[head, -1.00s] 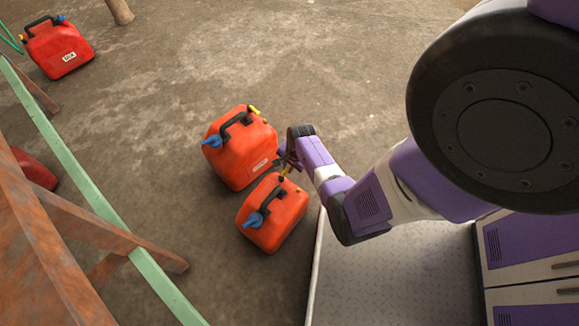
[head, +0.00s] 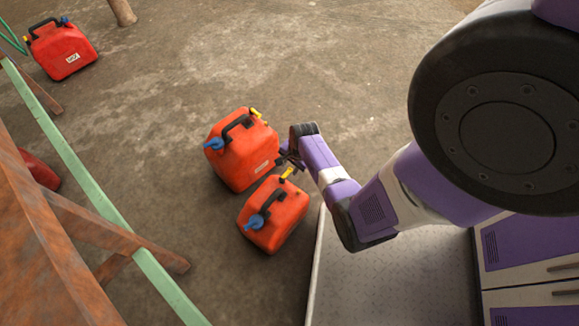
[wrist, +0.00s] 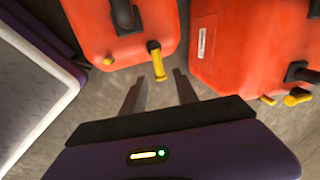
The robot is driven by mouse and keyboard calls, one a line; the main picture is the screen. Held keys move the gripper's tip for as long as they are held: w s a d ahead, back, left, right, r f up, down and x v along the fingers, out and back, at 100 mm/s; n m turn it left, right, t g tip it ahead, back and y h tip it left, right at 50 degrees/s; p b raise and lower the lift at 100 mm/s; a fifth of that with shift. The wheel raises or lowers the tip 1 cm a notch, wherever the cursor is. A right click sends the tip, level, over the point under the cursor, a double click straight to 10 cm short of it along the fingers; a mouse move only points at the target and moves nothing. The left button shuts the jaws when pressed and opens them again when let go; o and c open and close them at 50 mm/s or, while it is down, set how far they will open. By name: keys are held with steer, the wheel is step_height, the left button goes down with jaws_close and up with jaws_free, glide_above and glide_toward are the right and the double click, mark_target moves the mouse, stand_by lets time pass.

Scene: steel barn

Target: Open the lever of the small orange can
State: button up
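The small orange can (head: 275,222) stands on the floor in the head view, with a black handle, a blue cap (head: 253,222) and a yellow lever (head: 287,173) at its far end. In the wrist view it is the left can (wrist: 95,30), and its yellow lever (wrist: 155,58) sticks out from its edge toward my gripper. My gripper (wrist: 161,76) is open, its two fingers apart on either side of the lever's outer end. I cannot tell whether a finger touches it. In the head view my gripper (head: 291,160) is just above the lever, partly hidden by the wrist.
A larger orange can (head: 236,165) stands close beside the small one and also shows in the wrist view (wrist: 235,50). A red can (head: 60,52) stands at far left. A rusty, green-edged wooden structure (head: 75,165) fills the left side. The floor behind the cans is clear.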

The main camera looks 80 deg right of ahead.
steer(key=shift+s+a+r+p, duration=0.15)
steer(key=shift+r+p, duration=0.1)
steer(key=shift+r, duration=0.5)
steer(key=shift+s+r+p, duration=0.1)
steer(key=shift+r+p, duration=0.15)
steer(key=shift+r, duration=0.55)
steer(key=shift+s+a+r+p, duration=0.15)
steer(key=shift+r+p, duration=0.1)
steer(key=shift+r, duration=0.5)
steer(key=shift+d, duration=0.1)
